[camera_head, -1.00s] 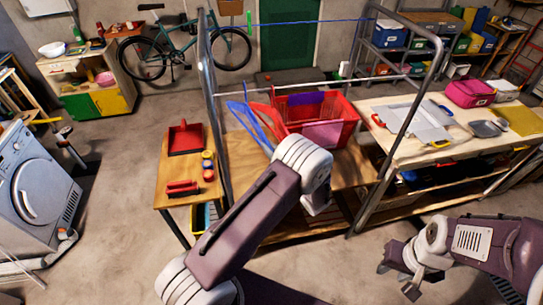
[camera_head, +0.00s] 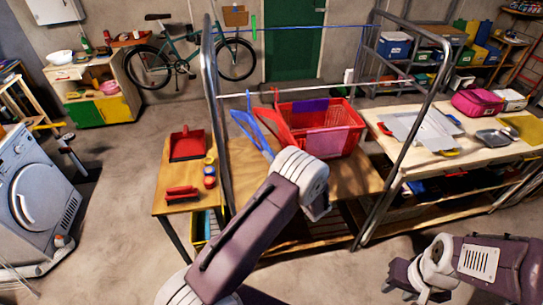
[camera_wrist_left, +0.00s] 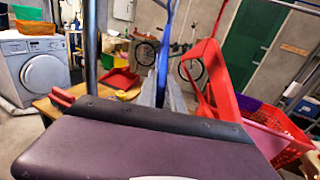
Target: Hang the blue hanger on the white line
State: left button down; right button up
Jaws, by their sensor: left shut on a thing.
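The blue hanger (camera_head: 262,132) is in the upper middle of the head view, its hook close to the white line (camera_head: 370,85). I cannot tell whether the hook is over the line. In the left wrist view the blue hanger (camera_wrist_left: 166,45) stands nearly edge-on between the grey fingers of my left gripper (camera_wrist_left: 163,95), which is shut on it. In the head view my own arm hides this gripper. A red hanger (camera_head: 280,122) is just right of the blue one, also in the wrist view (camera_wrist_left: 217,85). My right gripper (camera_head: 405,282) is low at the right, far from the hangers; its jaws are unclear.
A metal frame (camera_head: 209,90) carries the white line and a higher blue line (camera_head: 310,26) with a green clip. A red basket (camera_head: 338,140) stands behind the hangers. A side table (camera_head: 172,208) with a red dustpan (camera_head: 187,145) is left; a bench (camera_head: 400,160) is right.

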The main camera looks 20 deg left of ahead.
pick_arm(q)
jog(key=c, duration=1.4)
grip_release()
jog(key=shift+s+d, duration=0.1)
jog(key=shift+d, duration=0.1)
jog(key=b+v, duration=0.3)
jog(key=v, duration=0.5)
jog(key=shift+s+d, duration=0.2)
